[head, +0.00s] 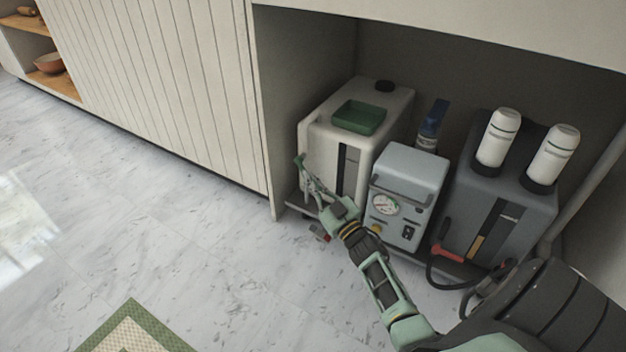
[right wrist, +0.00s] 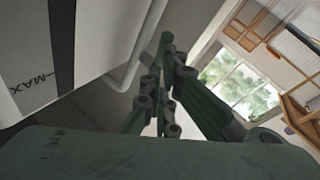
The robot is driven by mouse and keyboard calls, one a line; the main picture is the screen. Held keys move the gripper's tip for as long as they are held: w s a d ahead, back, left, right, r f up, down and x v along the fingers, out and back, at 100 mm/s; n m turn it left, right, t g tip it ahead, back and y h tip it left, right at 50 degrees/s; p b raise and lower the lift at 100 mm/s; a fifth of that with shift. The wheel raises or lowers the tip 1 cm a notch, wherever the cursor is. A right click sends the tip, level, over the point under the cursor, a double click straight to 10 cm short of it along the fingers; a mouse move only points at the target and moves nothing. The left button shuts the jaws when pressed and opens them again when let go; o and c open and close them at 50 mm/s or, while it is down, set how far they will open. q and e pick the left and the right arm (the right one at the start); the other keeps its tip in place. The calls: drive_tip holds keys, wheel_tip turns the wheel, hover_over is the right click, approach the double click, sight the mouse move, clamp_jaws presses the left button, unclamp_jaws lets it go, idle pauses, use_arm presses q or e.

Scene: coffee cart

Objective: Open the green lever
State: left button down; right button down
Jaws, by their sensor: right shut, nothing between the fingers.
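My right gripper (head: 301,163) reaches in from the lower right, across the left front of the white tank (head: 322,150). Its fingers are together with nothing between them. In the right wrist view its closed fingers (right wrist: 168,50) point away from the camera, beside the white tank wall marked MAX (right wrist: 30,65). I cannot clearly make out the green lever in either view; the gripper and arm cover part of the tank's lower front. A small dark and red part (head: 319,232) shows low down under the tank, below the gripper. My left gripper is not in view.
A green tray (head: 358,117) sits on the tank. To the right are a grey machine with a gauge (head: 404,165) and a darker unit (head: 500,205) with a red-handled hose (head: 447,254) and white bottles. The cabinet's side panel (head: 262,120) bounds the left.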

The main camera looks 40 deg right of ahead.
drive_tip(key=shift+w+a+f, duration=0.25)
drive_tip(key=shift+w+f, duration=0.3)
drive_tip(key=shift+f, duration=0.3)
idle(1.2)
